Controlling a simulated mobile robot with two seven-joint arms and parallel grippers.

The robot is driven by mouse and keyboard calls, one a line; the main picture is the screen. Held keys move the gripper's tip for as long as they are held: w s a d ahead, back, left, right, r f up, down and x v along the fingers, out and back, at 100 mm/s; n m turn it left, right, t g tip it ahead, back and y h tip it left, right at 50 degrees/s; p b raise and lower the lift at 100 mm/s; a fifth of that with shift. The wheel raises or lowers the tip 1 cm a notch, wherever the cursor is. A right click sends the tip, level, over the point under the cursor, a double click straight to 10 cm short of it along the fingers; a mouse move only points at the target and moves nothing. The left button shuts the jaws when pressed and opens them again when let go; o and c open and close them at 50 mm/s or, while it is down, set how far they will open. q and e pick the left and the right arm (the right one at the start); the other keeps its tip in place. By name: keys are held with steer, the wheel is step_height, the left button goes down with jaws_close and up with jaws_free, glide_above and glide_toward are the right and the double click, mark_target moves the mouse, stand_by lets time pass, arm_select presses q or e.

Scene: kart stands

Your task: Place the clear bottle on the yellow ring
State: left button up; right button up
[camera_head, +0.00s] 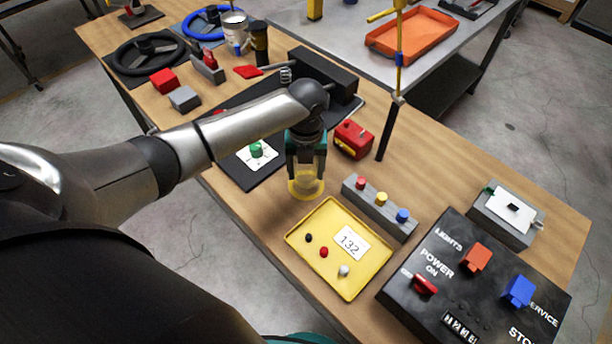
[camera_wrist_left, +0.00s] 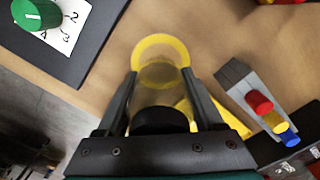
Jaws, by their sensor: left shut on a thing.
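My left gripper (camera_head: 306,172) is shut on the clear bottle (camera_wrist_left: 158,98), with a finger on each side of it in the left wrist view. The bottle is see-through, with a black cap at the gripper end. The yellow ring (camera_head: 305,197) lies on the wooden table below the gripper, and it also shows in the left wrist view (camera_wrist_left: 160,41) around the bottle's far end. The bottle's base appears over the ring, a little toward its near side in the wrist view. I cannot tell whether the base touches it. My right gripper is not in view.
A yellow tray (camera_head: 302,238) lies close to the ring. A grey block with red, yellow and blue buttons (camera_head: 373,210) stands to the right, and a red box (camera_head: 353,139) behind. A black panel with a green knob (camera_head: 256,150) is to the left. A black control box (camera_head: 455,245) fills the lower right.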

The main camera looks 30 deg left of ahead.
arm_select(q)
steer(key=shift+f, duration=1.15)
steer(key=shift+f, duration=0.1)
steer(key=o, duration=1.4)
step_height(320, 180, up, 12)
steer(key=shift+r+p, duration=0.15)
steer(key=shift+p, duration=0.65)
